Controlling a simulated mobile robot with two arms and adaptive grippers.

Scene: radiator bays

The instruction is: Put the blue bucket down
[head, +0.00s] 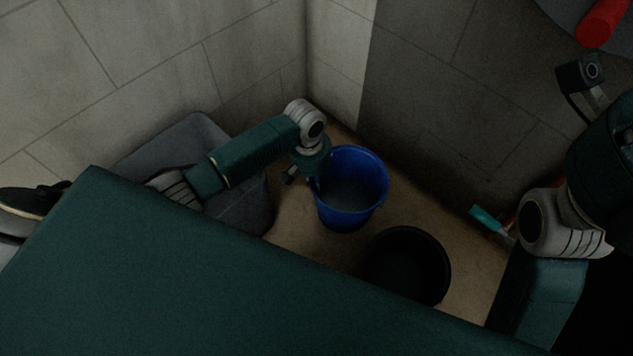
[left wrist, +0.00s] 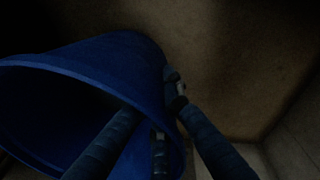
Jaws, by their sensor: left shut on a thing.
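A blue bucket (head: 349,192) stands open side up near the corner of the walls in the head view. My left gripper (head: 313,176) is at the bucket's left rim, shut on its wall. In the left wrist view the bucket (left wrist: 85,75) fills the left side, and the fingers of my left gripper (left wrist: 165,118) lie on either side of its wall. Whether the bucket's base touches the floor cannot be told. My right arm shows at the right edge of the head view, but its fingers are not clearly visible.
A black bucket (head: 408,262) stands on the brown floor (head: 462,250) close in front of the blue one. A grey bin (head: 170,150) is at the left by the wall. A teal-headed tool (head: 485,218) leans at the right wall. A red object (head: 602,22) shows top right.

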